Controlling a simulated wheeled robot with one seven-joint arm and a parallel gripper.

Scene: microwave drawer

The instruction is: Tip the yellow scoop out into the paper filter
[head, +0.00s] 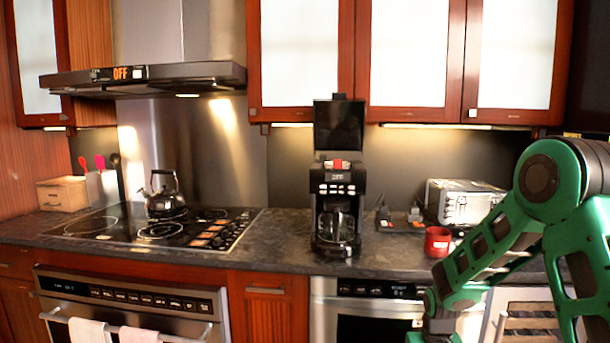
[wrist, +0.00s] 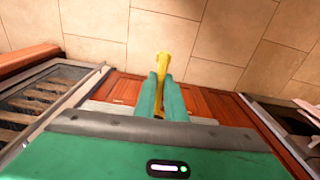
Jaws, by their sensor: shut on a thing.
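In the wrist view my gripper (wrist: 161,88) is shut on the yellow scoop (wrist: 162,64), which sticks out past the two green fingertips. What the scoop holds cannot be seen. In the head view my arm hangs at the lower right and its gripper end is out of the picture. The black coffee maker (head: 327,226) stands on the counter with its lid (head: 339,126) raised and a glass carafe inside. A small red and white patch shows at its open top. The paper filter cannot be made out.
A red mug (head: 437,242) and a silver toaster (head: 464,203) stand right of the coffee maker. A kettle (head: 162,194) sits on the cooktop at left. The counter (head: 285,237) is clear just left of the coffee maker. Tiled floor (wrist: 225,35) shows in the wrist view.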

